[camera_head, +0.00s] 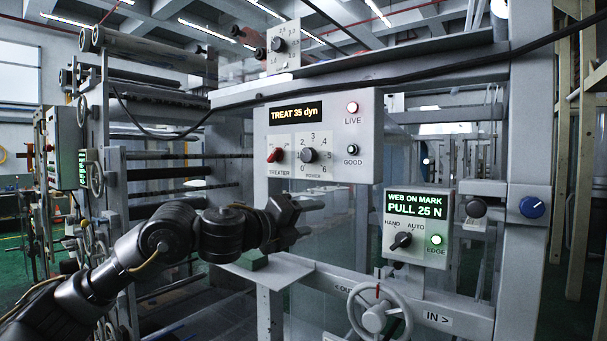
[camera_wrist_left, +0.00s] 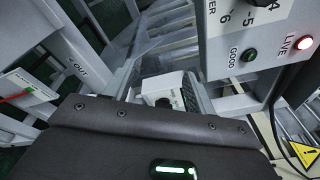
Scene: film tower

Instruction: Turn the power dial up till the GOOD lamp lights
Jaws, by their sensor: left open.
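The power dial (camera_head: 308,155) is a dark knob on the grey treater panel (camera_head: 345,172), with a scale from 0 to 6 around it. The panel's display (camera_head: 293,114) reads "TREAT 35 dyn". The GOOD lamp (camera_head: 352,149) is dark green and looks unlit; it also shows in the left wrist view (camera_wrist_left: 250,55). The LIVE lamp (camera_head: 352,107) glows red. My left gripper (camera_head: 297,218) is open and empty, below the panel and apart from the dial. In the left wrist view the dial (camera_wrist_left: 263,3) is mostly cut off at the top edge. My right gripper is out of view.
A red treater switch (camera_head: 275,155) sits left of the dial. Lower right is a box (camera_head: 418,227) with a HAND/AUTO knob (camera_head: 401,240) and lit EDGE lamp (camera_head: 436,240). A handwheel (camera_head: 376,317) stands below. A grey ledge (camera_head: 285,270) lies under my left gripper.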

